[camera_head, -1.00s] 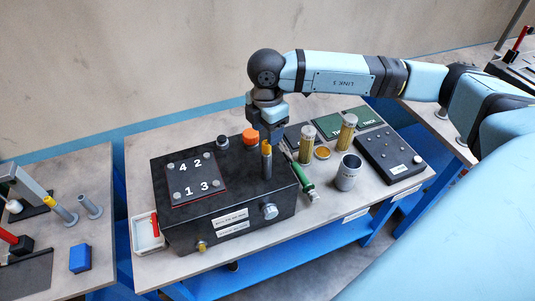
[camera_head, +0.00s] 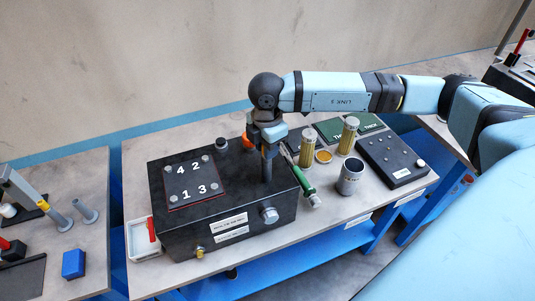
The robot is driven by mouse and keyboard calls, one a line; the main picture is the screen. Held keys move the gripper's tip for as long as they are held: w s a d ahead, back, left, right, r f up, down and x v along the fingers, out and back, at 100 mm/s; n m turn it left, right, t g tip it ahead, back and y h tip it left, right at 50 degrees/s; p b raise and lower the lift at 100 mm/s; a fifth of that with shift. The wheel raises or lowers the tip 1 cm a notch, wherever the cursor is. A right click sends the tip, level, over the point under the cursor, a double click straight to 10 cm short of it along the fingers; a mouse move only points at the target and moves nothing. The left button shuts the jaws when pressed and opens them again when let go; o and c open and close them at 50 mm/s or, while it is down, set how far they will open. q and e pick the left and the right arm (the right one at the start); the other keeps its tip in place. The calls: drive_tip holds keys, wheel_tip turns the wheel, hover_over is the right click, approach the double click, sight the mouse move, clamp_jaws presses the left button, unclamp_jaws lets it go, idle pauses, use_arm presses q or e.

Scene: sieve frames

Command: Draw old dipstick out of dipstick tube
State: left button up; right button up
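The dipstick tube (camera_head: 267,172) is a dark grey upright post on the right part of a black box (camera_head: 237,203). The old dipstick (camera_head: 263,152) shows only as a sliver of its orange-yellow handle at the tube's top. My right gripper (camera_head: 267,149) points down over the tube, with its fingers at the handle. The fingers hide most of the handle, and I cannot tell whether they are closed on it. The rest of the dipstick is hidden inside the tube. My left gripper is not in view.
An orange cap (camera_head: 247,142) sits behind the gripper, partly hidden. A green-handled tool (camera_head: 308,189) lies right of the box. A white tray (camera_head: 144,238) is at left.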

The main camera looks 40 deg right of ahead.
clamp_jaws()
drive_tip(key=shift+r, duration=0.1)
drive_tip(key=shift+r, duration=0.1)
drive_tip(key=shift+r+p, duration=1.25)
drive_tip(key=shift+r, duration=1.1)
drive_tip(key=shift+r+p, duration=0.45)
drive_tip(key=shift+r, duration=1.55)
